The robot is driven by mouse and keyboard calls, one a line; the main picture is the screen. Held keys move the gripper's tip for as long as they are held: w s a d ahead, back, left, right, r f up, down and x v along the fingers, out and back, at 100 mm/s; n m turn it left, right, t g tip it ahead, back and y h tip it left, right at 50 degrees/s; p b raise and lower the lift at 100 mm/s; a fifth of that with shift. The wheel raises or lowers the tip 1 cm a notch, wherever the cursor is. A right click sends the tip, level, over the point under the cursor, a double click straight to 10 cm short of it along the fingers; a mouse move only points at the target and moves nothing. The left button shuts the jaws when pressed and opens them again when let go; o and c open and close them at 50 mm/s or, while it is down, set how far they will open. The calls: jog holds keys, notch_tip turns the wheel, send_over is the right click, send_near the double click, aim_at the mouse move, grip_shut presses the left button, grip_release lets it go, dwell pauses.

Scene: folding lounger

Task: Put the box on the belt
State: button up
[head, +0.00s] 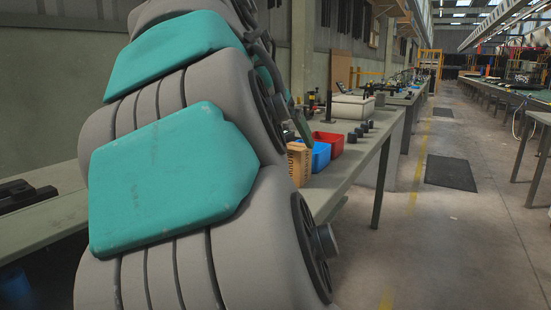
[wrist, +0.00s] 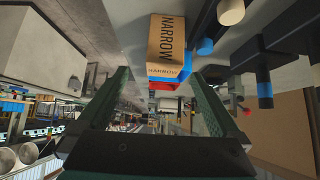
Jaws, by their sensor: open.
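The box is a small brown cardboard box (head: 299,165) standing on a grey workbench (head: 352,168), in front of a blue bin. In the wrist view the same box (wrist: 168,42) shows the word NARROW and appears upside down. My gripper (wrist: 160,73) is open and empty, with its two green fingers apart and the box visible ahead between and beyond their tips. In the head view a green finger slants down just above the box, and the rest of my gripper is mostly hidden. I cannot make out the belt for certain.
A blue bin (head: 319,156) and a red bin (head: 328,144) stand close behind the box. Several dark cylinders (head: 359,133) and a pale case (head: 353,107) are further along the bench. A long work line (head: 520,92) runs at the right.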

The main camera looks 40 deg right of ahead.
aim_at(294, 147)
jog(key=shift+x, duration=1.25)
jog(key=x, duration=0.5)
jog(key=shift+w+d+r+p, duration=0.15)
jog(key=shift+w+r+p, duration=0.05)
jog(key=shift+w+p, duration=0.1)
grip_shut()
jog(key=shift+r, duration=0.2)
jog(key=shift+r, duration=4.85)
